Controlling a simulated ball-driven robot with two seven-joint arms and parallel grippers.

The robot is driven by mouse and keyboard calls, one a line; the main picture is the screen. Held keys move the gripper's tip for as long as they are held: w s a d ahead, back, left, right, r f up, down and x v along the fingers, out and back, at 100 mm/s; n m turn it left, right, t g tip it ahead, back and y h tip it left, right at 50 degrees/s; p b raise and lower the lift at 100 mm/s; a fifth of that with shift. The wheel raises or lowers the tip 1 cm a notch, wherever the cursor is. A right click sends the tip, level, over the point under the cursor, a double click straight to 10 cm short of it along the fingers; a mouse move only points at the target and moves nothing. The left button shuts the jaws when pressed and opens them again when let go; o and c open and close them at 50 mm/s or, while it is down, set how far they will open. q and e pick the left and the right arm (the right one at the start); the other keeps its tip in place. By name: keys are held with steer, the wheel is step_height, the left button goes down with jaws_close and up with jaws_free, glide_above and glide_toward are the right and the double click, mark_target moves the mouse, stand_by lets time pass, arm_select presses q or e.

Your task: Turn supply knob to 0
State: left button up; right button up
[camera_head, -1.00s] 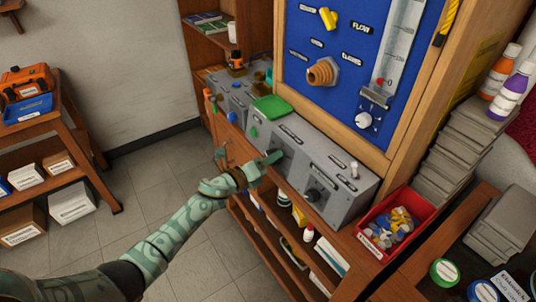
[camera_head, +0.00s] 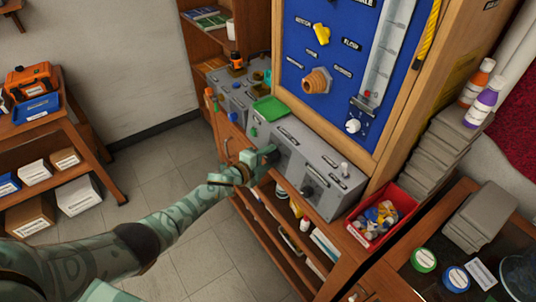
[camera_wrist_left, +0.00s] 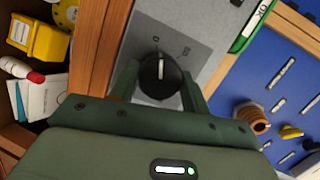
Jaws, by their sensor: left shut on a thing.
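The supply knob is a black round dial (camera_wrist_left: 160,72) with a white pointer line, on the front face of a grey metal box (camera_head: 320,165). In the left wrist view the pointer stands near upright, between a mark at its upper left and one at its upper right. My left gripper (camera_head: 265,158) is at the box front, one finger on each side of the dial, shut on it. In the head view the gripper hides this dial. Another black knob (camera_head: 308,190) sits farther right on the box. My right gripper is out of view.
A blue panel (camera_head: 300,82) with a yellow valve (camera_head: 321,36) stands behind. A red bin (camera_head: 368,232) of small parts is to the right. Shelves with bottles and boxes lie below. Open floor lies left.

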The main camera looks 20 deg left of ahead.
arm_select(q)
steer(key=shift+n+p, duration=0.35)
steer(key=shift+n, duration=0.25)
steer(key=o, duration=1)
steer(key=shift+a, duration=0.1)
steer(key=shift+s+a+r+p, duration=0.1)
steer(key=shift+s+r+p, duration=0.1)
steer(key=shift+s+p, duration=0.2)
steer(key=p+v, duration=0.4)
steer(key=v, duration=1.1)
steer(key=shift+s+a+r+p, duration=0.1)
steer(key=shift+a+p, duration=0.15)
steer(key=shift+p, duration=0.05)
